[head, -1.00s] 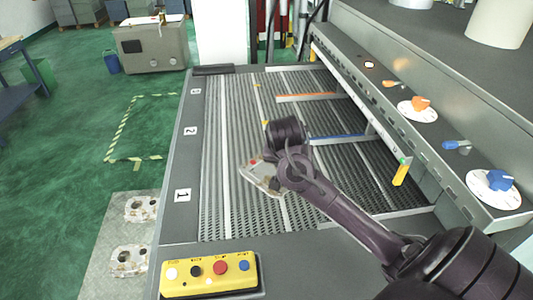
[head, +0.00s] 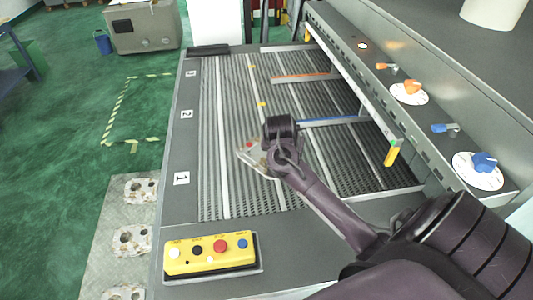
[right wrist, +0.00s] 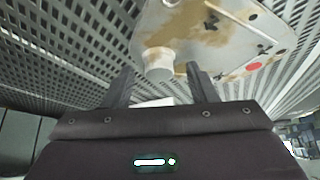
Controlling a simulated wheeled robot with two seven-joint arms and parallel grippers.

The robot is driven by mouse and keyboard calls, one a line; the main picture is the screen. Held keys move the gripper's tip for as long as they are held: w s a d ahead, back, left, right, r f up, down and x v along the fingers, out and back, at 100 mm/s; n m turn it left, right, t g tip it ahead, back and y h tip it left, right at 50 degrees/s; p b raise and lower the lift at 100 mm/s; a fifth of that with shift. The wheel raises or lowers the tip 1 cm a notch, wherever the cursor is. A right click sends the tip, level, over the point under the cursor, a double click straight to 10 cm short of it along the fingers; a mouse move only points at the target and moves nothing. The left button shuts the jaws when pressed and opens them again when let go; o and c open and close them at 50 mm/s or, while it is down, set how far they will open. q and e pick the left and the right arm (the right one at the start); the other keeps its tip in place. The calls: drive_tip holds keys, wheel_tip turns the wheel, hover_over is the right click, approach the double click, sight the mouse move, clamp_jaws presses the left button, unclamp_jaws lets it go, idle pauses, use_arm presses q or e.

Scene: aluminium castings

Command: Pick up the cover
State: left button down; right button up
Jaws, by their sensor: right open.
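The cover (head: 250,155) is a flat, light metal casting with brownish stains and a red dot, lying on the slatted grey bed. My right arm partly hides it in the head view. In the right wrist view the cover (right wrist: 215,38) fills the upper middle, with a pale round boss (right wrist: 158,63) at its near edge. My right gripper (right wrist: 160,84) is open. Its two fingers point at the cover, one to each side of the boss in the picture; I cannot tell whether they touch it. My left gripper is not in view.
A yellow button box (head: 210,253) sits at the bed's near edge. A raised rail (head: 352,80) and a console with knobs (head: 484,162) stand on the right. Orange (head: 300,77) and blue (head: 330,121) bars cross the bed. Several castings (head: 132,240) lie at the left.

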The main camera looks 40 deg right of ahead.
clamp_jaws()
